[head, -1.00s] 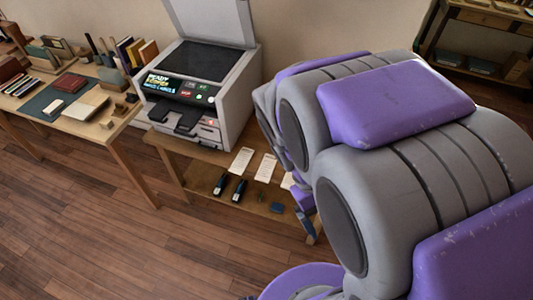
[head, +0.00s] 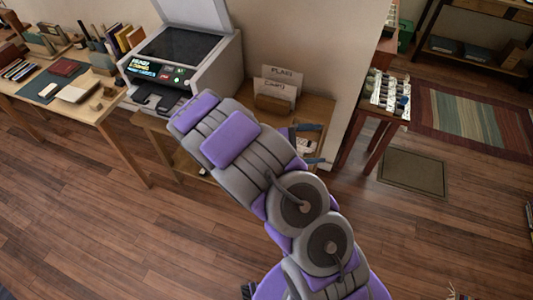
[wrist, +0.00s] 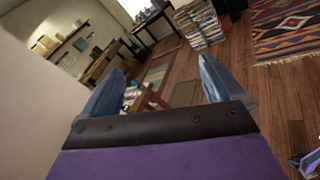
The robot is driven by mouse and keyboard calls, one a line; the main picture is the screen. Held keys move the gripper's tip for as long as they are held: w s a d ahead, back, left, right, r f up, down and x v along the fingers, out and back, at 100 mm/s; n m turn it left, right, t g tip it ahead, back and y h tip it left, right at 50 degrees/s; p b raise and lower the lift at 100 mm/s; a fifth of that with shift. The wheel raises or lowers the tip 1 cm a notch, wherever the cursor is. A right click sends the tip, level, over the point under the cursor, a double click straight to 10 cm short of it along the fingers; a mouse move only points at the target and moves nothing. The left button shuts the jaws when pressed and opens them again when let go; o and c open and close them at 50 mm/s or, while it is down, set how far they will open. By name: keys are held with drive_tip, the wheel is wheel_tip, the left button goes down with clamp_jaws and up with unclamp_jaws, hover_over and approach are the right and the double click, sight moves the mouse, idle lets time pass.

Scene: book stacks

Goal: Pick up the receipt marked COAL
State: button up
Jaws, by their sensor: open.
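No receipt marked COAL can be read in either view. In the head view a small white patch (head: 303,146) shows between my fingers; I cannot tell whether it is a receipt. My arm covers much of the low wooden table (head: 313,110) beside the printer. My gripper (head: 310,145) is open at that table's right end, its two blue-grey fingers apart. In the wrist view my gripper (wrist: 162,66) is open, with nothing held between the fingers. That view looks out across the room, not down at the tabletop.
A printer (head: 180,60) with its lid raised stands left of my arm. A wooden holder (head: 273,103) with lettered cards stands against the wall. A desk (head: 60,118) is at left. A small table (head: 370,130) with several items stands right, beyond the wall's end. The floor (head: 120,235) is clear.

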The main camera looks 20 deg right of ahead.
drive_tip(key=w+a+f+n+t+p, duration=0.1)
drive_tip(key=w+a+f+n+t, duration=0.35)
drive_tip(key=a+f, duration=0.25)
drive_tip(key=w+a+f+n+t+p, duration=0.1)
drive_tip(key=w+a+f+n+t, duration=0.2)
drive_tip(key=a+f+n+t, duration=0.4)
drive_tip(key=s+a+f+n+t+y+p, duration=0.1)
drive_tip(key=s+a+f+n+t+y, duration=0.3)
drive_tip(key=f, duration=0.5)
drive_tip(key=s+a+f+n+t+y, duration=0.1)
drive_tip(key=a+f+n+t+y, duration=0.15)
drive_tip(key=a+f, duration=0.55)
drive_tip(key=s+d+f+b+x, duration=0.1)
drive_tip(key=d+f+b+x, duration=0.1)
drive_tip(key=x, duration=1.6)
drive_tip(key=shift+s+f+g+b, duration=0.25)
drive_tip(key=shift+g+b, duration=0.15)
drive_tip(key=shift+b, duration=0.3)
drive_tip(key=shift+a, duration=0.1)
drive_tip(key=shift+c, duration=1.1)
drive_tip(key=shift+d, duration=0.4)
drive_tip(key=c, duration=0.6)
drive_tip(key=shift+a, duration=0.1)
drive_tip(key=c, duration=0.3)
drive_tip(key=shift+a, duration=0.15)
